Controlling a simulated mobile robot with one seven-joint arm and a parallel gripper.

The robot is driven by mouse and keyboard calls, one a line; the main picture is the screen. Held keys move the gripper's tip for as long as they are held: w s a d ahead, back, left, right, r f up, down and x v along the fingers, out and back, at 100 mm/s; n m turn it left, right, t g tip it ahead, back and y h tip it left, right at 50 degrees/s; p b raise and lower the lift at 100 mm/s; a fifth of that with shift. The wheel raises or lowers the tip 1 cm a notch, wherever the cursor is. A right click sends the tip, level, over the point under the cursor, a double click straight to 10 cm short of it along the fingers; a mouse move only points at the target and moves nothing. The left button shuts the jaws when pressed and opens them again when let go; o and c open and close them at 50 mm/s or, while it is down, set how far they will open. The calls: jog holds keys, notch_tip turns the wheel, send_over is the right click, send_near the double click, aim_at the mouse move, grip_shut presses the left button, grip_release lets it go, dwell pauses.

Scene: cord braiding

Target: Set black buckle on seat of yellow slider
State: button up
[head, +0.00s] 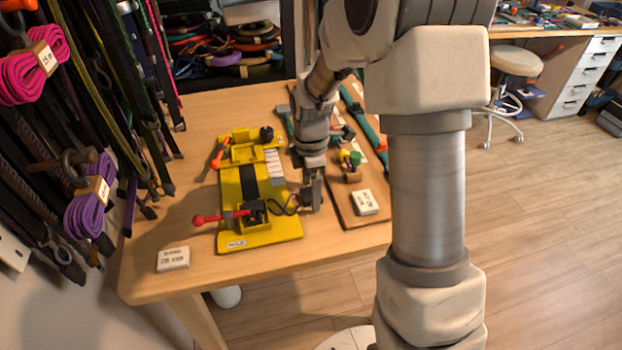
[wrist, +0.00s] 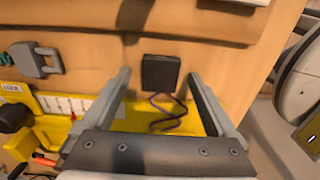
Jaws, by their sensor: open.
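A flat black square piece (wrist: 160,72), which looks like the black buckle, lies on the wooden table in the wrist view. A thin purple cord (wrist: 168,112) runs from it over the yellow fixture's edge. My gripper (wrist: 165,88) is open, its fingers on either side of the black piece, with gaps showing. In the head view my gripper (head: 312,203) is low beside the yellow fixture (head: 285,228), and the black piece is hard to make out. A yellow block (head: 246,153) sits across the fixture's far part; I cannot tell whether it is the slider. Its seat is not clear.
A red-handled lever (head: 208,219) and black block (head: 254,211) sit on the fixture's near end. A grey buckle-shaped part (wrist: 35,58) lies nearby. A board (head: 345,165) with tools is to the right. A white label block (head: 173,259) lies at the front left. Cords hang left.

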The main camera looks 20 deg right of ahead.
jog(key=shift+f, duration=0.2)
jog(key=c, duration=1.4)
jog(key=shift+r+p, duration=2.5)
jog(key=shift+r, duration=0.5)
jog(key=shift+a, duration=6.8)
jog(key=shift+w, duration=0.1)
jog(key=shift+w+p, duration=3)
jog(key=shift+w, duration=5.55)
